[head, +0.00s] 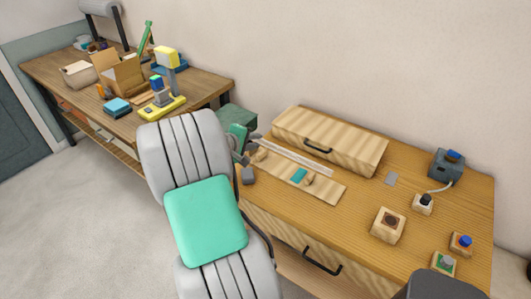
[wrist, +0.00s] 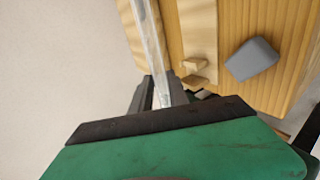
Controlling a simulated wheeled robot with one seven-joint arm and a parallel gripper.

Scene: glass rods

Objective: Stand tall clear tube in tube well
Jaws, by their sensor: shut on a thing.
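The tall clear tube (head: 298,156) is a long see-through rod, lying roughly level along the back of a pale wooden board. It also shows in the wrist view (wrist: 149,38), running up and away from my fingers. My gripper (head: 252,146) is shut on the tube's left end; in the wrist view the dark fingers (wrist: 160,92) stand on both sides of it. I cannot tell whether the tube touches the board. A wooden block with a dark round hole (head: 388,224), apparently the tube well, stands front right on the table, empty.
The pale board (head: 322,190) carries small wooden pegs and a teal piece (head: 299,175). A wooden box with a handle (head: 330,142) stands behind the tube. A grey block (wrist: 252,60) lies near my gripper. Small blocks with blue (head: 461,243) and black (head: 423,203) tops stand right.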

